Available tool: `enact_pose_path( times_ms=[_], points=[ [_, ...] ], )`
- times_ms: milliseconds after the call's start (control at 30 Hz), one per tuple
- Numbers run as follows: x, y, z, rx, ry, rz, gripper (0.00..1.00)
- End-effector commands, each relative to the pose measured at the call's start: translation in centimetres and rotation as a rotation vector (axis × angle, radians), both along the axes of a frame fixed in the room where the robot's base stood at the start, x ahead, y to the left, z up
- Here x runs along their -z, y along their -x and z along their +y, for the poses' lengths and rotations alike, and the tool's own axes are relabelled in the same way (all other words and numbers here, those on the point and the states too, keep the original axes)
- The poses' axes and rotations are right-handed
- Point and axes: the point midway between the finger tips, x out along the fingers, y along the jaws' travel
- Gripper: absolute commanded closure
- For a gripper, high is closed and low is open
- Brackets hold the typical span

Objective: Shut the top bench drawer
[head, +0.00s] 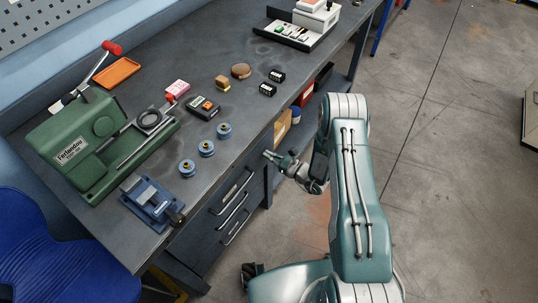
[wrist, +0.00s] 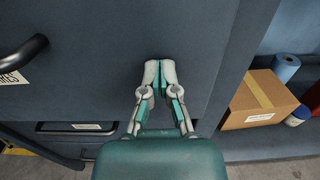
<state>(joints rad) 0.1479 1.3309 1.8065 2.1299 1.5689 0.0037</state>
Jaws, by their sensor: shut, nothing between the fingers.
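The top bench drawer (head: 222,197) is under the bench's front edge, with a dark bar handle. Its blue-grey front (wrist: 95,85) fills much of the wrist view, with the black handle (wrist: 22,58) and part of a white label at left. The front appears to stand out past the lower drawer (wrist: 75,129); how far is unclear. My gripper (head: 268,155) is shut and empty, near the drawer's right end. In the wrist view its fingertips (wrist: 159,66) overlap the right part of the front; I cannot tell whether they touch it.
A cardboard box (wrist: 258,100) and a blue roll (wrist: 286,67) are on the shelf right of the drawers. The benchtop (head: 225,60) carries a green machine (head: 75,140), a blue vise (head: 152,203) and small parts. A blue chair (head: 50,250) stands at left.

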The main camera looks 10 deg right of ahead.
Motion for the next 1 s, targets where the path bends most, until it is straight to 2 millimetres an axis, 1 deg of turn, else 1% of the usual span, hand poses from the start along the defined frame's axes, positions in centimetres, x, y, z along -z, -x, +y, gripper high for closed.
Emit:
enact_pose_path(
  times_ms=[233, 433, 567, 900, 1000],
  points=[
    [0.0, -0.2, 0.3, -0.002, 0.001, -0.001, 1.0],
    [0.0, -2.3, 2.9, -0.005, 0.001, -0.003, 1.0],
    [0.0, -3.2, 3.8, -0.002, 0.001, -0.001, 1.0],
    [-0.1, -3.5, 4.1, -0.001, 0.005, -0.004, 1.0],
    [-0.1, -3.5, 3.8, 0.0, 0.005, -0.005, 1.0]
  ],
)
